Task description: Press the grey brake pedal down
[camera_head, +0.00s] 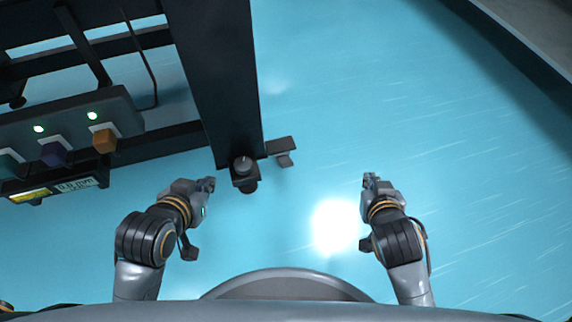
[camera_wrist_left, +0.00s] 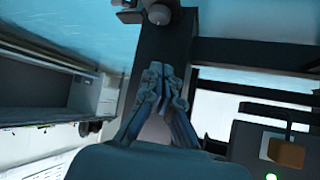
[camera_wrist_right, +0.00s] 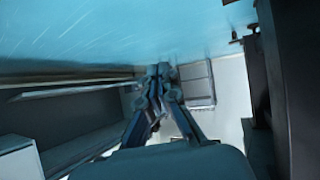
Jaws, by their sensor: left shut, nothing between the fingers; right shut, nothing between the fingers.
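The grey brake pedal appears to be the small dark grey plate (camera_head: 281,146) sticking out to the right from the foot of the dark post in the head view. A similar plate (camera_wrist_left: 130,16) shows at the top of the left wrist view, beside a round knob. My left gripper (camera_head: 211,184) is shut and empty, to the left of and nearer than the post foot, apart from the pedal. My right gripper (camera_head: 368,178) is shut and empty over the floor, to the right of the pedal and clear of it.
The dark post (camera_head: 218,80) ends in a round knob (camera_head: 243,165) beside the pedal. At the left, a control box (camera_head: 70,128) carries coloured buttons and green lights, with a small display (camera_head: 76,185) below. Blue floor right of the post is clear.

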